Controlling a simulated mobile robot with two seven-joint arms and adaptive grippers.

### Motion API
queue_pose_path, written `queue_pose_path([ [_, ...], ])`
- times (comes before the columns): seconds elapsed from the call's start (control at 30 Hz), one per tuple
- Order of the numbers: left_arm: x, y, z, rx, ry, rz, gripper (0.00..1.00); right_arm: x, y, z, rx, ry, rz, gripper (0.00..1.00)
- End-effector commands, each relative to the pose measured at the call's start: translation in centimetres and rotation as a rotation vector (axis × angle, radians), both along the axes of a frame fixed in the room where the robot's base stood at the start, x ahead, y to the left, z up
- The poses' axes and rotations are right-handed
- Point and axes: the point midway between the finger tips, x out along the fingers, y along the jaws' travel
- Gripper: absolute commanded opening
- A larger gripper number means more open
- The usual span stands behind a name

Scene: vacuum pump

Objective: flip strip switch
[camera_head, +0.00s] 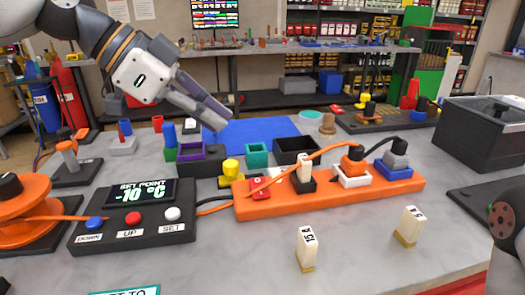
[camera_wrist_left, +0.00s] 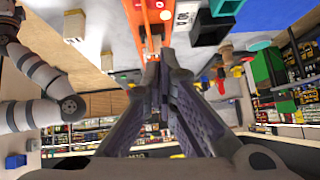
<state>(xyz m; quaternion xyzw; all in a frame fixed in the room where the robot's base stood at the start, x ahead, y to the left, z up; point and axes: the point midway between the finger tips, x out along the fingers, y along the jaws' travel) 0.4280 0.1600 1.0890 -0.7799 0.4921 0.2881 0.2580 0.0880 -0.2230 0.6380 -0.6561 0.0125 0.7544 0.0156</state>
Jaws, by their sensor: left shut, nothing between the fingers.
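The orange power strip (camera_head: 330,198) lies on the grey table in front of me. Its red switch (camera_head: 259,189) is at the left end; I cannot tell which way the rocker is tilted. A white fuse-like block in a black holder, an orange plug and a grey plug stand along the strip. My left gripper (camera_head: 222,116) is shut and empty, above and behind the strip's left end, apart from the switch. In the left wrist view its fingers (camera_wrist_left: 160,62) come together just below the orange strip (camera_wrist_left: 148,25). My right gripper is out of view.
A control box (camera_head: 134,212) with a -10 °C display and several buttons stands left of the strip. White labelled blocks (camera_head: 306,249) (camera_head: 409,226) stand in front. Colored bins (camera_head: 257,155) and a yellow knob (camera_head: 231,168) are behind. An orange cable arches over the strip.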

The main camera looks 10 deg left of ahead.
Motion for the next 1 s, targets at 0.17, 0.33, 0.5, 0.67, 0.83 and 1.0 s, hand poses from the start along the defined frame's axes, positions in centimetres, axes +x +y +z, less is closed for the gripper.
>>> queue_pose_path([
  [0.17, 0.0, 0.0, 0.0, 0.000, 0.001, 0.001, 0.00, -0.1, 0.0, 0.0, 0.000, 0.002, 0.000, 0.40],
  [0.33, 0.1, -0.2, -0.3, 0.001, 0.004, 0.000, 0.00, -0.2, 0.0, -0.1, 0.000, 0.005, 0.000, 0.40],
  [0.5, 1.1, -1.9, -2.6, 0.001, 0.012, -0.001, 0.00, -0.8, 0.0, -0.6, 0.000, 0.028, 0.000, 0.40],
  [0.67, 2.3, -4.1, -5.2, 0.001, 0.013, -0.002, 0.00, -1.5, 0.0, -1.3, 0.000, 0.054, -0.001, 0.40],
  [0.83, 3.5, -6.4, -7.7, 0.002, 0.012, -0.002, 0.00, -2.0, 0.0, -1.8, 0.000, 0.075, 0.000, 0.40],
  [1.0, 3.8, -6.1, -10.0, -0.001, 0.005, 0.001, 0.00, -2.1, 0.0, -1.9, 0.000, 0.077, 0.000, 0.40],
])
